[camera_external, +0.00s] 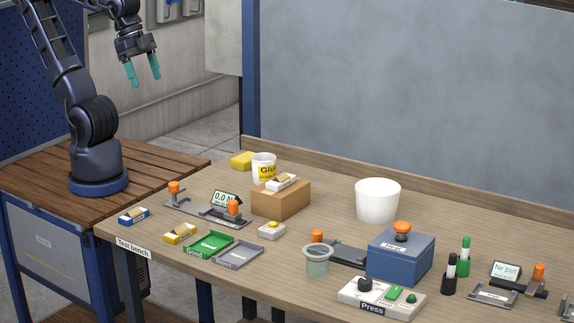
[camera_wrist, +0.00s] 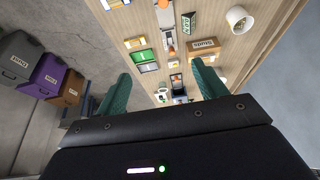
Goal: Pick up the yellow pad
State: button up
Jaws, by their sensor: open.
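A small yellow pad-like piece (camera_external: 180,234) with a pale, dark-marked top lies near the front left edge of the table, beside a similar blue piece (camera_external: 133,215). The yellow piece also shows in the wrist view (camera_wrist: 135,43). A plain yellow block (camera_external: 242,161) lies at the back edge beside the glue mug; I cannot tell from looks alone which yellow thing is the pad. My gripper (camera_external: 143,73) is open and empty, high above the side bench and far from both. Its teal fingers also show apart in the wrist view (camera_wrist: 161,77).
A green tray (camera_external: 207,244) and grey tray (camera_external: 240,254) adjoin the yellow piece. A gauge fixture (camera_external: 205,212) with orange knobs stands behind it. The glue mug (camera_external: 264,168), cardboard box (camera_external: 281,203) and white bucket (camera_external: 377,200) stand farther back. A blue box (camera_external: 400,255) stands right.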

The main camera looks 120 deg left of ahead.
jog(key=shift+o, duration=0.6)
jog(key=w+a+f+m+g+y, duration=0.2)
jog(key=w+a+f+m, duration=0.1)
jog(key=w+a+m, duration=0.3)
jog(key=m+g+h, duration=0.2)
jog(key=m+g, duration=0.1)
jog(key=m, duration=1)
send_near(249, 157)
jog(key=shift+s+f, duration=0.15)
jog(key=shift+f, duration=2.25)
jog(key=shift+s+f, duration=0.1)
jog(key=shift+f, duration=2.3)
